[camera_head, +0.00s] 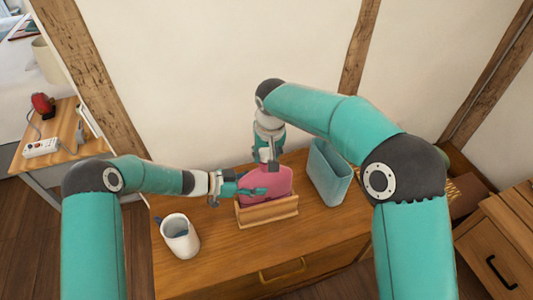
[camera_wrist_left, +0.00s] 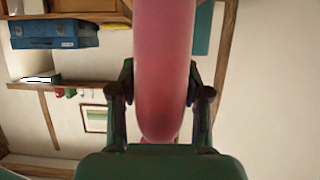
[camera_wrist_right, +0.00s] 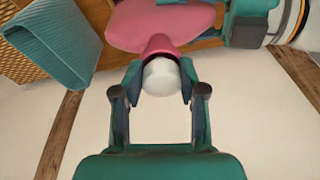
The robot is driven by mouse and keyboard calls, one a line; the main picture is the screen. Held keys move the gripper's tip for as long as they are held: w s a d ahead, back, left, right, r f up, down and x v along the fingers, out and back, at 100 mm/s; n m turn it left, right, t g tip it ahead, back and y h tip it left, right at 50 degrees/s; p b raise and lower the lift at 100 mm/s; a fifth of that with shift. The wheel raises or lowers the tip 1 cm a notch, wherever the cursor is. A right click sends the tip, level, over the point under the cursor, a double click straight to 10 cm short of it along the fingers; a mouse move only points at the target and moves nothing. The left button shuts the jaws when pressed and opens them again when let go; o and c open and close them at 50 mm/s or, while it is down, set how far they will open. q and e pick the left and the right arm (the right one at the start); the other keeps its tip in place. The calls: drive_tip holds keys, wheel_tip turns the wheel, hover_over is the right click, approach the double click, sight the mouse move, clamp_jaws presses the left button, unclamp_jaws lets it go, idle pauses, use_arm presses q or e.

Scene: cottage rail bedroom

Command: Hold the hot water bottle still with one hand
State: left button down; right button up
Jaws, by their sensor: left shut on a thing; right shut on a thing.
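The pink hot water bottle (camera_head: 277,181) stands upright in a wooden holder (camera_head: 268,212) on the dresser. My left gripper (camera_head: 246,187) comes in from the left and is shut on the bottle's body; the left wrist view shows the pink body (camera_wrist_left: 163,60) between its fingers. My right gripper (camera_head: 269,160) reaches down from above. In the right wrist view its fingers are shut on the white stopper (camera_wrist_right: 160,76) at the bottle's pink neck (camera_wrist_right: 158,46).
A teal container (camera_head: 330,174) stands just right of the bottle. A white cup (camera_head: 180,238) with something blue in it stands at the left on the dresser (camera_head: 222,260). The wall is close behind. A side table (camera_head: 62,150) with a red object is at far left.

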sight(266, 154)
drive_tip(key=shift+s+d+f, duration=0.1)
drive_tip(key=shift+s+f, duration=0.05)
drive_tip(key=shift+f, duration=0.4)
drive_tip(key=o, duration=0.8)
drive_tip(key=shift+c, duration=0.2)
drive_tip(key=shift+r, duration=0.15)
drive_tip(key=shift+r, duration=0.1)
drive_tip(key=shift+s+r, duration=0.15)
drive_tip(key=shift+r, duration=0.85)
drive_tip(key=shift+s+r, duration=0.1)
drive_tip(key=shift+r, duration=0.9)
drive_tip(key=shift+c, duration=0.3)
drive_tip(key=c, duration=0.6)
